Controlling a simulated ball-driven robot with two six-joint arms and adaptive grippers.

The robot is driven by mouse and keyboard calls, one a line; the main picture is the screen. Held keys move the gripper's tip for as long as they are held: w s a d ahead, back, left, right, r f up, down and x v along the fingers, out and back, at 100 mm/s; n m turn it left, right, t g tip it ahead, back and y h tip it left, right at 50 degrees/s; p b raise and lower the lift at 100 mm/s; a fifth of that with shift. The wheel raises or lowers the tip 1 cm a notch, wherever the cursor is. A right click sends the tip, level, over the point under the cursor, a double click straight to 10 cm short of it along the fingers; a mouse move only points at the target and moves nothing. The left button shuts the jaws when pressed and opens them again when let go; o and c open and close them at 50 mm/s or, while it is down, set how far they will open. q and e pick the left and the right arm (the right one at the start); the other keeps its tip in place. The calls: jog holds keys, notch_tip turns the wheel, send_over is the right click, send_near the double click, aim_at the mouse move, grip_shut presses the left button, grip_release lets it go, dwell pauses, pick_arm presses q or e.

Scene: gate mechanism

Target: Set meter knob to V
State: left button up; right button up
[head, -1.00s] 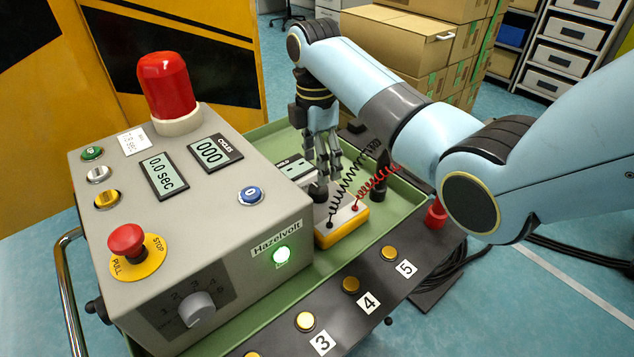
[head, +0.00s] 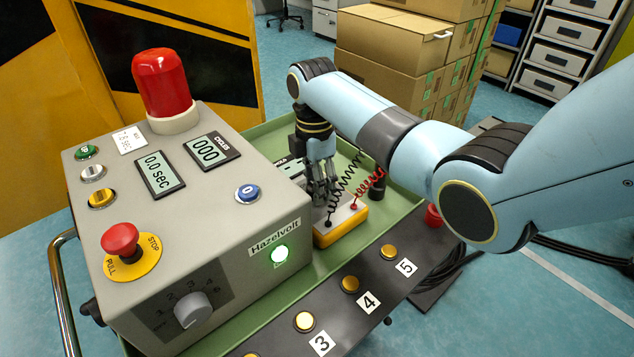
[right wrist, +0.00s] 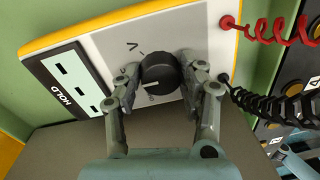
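The yellow-edged meter (head: 350,222) lies in the green tray in the head view. In the right wrist view its white face (right wrist: 110,45) carries a round black knob (right wrist: 162,70). A V mark (right wrist: 132,47) is printed up-left of the knob. A short white line on the knob lies toward the picture's left, away from the V mark. My right gripper (right wrist: 160,68) has one finger on each side of the knob, with no clear gap at either side; it also shows over the meter in the head view (head: 326,196), where it hides the knob. My left gripper is out of view.
A grey control box (head: 220,225) with a red lamp (head: 160,82) and a stop button (head: 120,240) stands left of the meter. Coiled red (head: 372,182) and black leads plug into the meter on the right. Numbered buttons (head: 350,284) line the front.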

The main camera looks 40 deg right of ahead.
jog(key=c, duration=0.4)
jog(key=shift+r+m+p, duration=0.2)
jog(key=shift+m+p, duration=0.7)
jog(key=shift+p, duration=0.25)
jog(key=m+p, duration=0.2)
jog(key=shift+m, duration=0.3)
jog(key=m+p, duration=0.2)
jog(key=m, duration=0.1)
jog(key=shift+m+y+p, duration=0.3)
jog(key=shift+s+f+m+p, duration=0.15)
jog(key=shift+m+p, duration=0.75)
jog(key=shift+m, duration=1)
jog(key=shift+o, duration=0.2)
jog(key=shift+t, duration=0.3)
jog(key=o, duration=1.2)
jog(key=shift+c, duration=0.2)
